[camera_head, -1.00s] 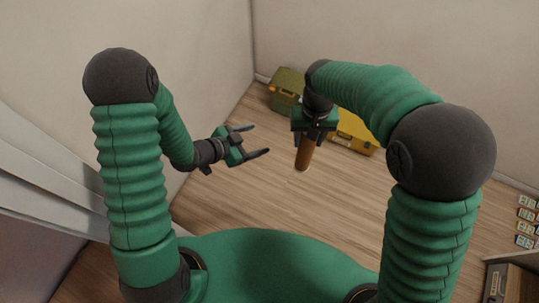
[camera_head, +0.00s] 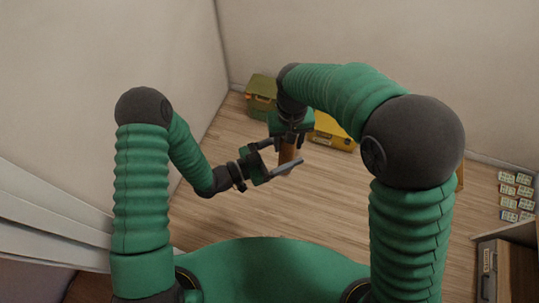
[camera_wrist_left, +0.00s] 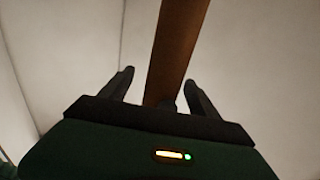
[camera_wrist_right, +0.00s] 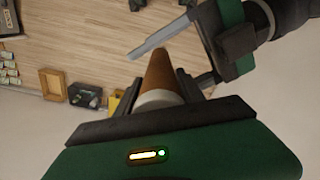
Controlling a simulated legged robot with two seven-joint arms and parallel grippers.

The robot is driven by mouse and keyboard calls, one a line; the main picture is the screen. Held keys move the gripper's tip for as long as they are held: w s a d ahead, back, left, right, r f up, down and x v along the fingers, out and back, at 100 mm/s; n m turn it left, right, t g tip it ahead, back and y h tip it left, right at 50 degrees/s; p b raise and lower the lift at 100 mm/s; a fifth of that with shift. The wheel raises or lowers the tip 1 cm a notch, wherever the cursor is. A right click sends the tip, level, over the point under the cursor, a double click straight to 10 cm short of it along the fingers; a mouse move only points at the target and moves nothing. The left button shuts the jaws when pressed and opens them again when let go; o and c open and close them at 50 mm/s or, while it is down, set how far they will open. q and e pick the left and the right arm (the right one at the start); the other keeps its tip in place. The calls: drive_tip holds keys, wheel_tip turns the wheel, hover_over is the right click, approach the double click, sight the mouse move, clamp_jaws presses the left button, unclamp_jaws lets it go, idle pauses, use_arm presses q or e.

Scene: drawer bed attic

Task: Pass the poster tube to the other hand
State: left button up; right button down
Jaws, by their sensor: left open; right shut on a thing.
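The poster tube (camera_head: 288,154) is a brown cylinder that hangs down from my right gripper (camera_head: 291,136). In the right wrist view the tube (camera_wrist_right: 160,72) has a pale band near the jaws of my right gripper (camera_wrist_right: 164,90), which is shut on it. My left gripper (camera_head: 284,154) is open beside the tube's lower part, its fingers on either side of it. In the left wrist view the tube (camera_wrist_left: 172,50) passes between the spread fingers of my left gripper (camera_wrist_left: 160,88). Gaps show on both sides there.
A green case (camera_head: 261,95) and a yellow case (camera_head: 333,131) stand on the floor by the back wall. Several small cards (camera_head: 516,190) and a brown box (camera_head: 492,268) are at the right. The wooden floor (camera_head: 340,205) between is clear.

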use_arm(q)
drive_tip(key=shift+w+d, duration=0.25)
drive_tip(key=shift+d, duration=0.15)
drive_tip(key=shift+s, duration=0.1)
drive_tip(key=c, duration=1.4)
drive_tip(key=shift+c, duration=0.7)
use_arm(e)
drive_tip(key=c, duration=0.6)
unclamp_jaws()
drive_tip(key=shift+a, duration=0.15)
drive_tip(key=shift+c, duration=0.2)
drive_tip(key=shift+r, duration=0.1)
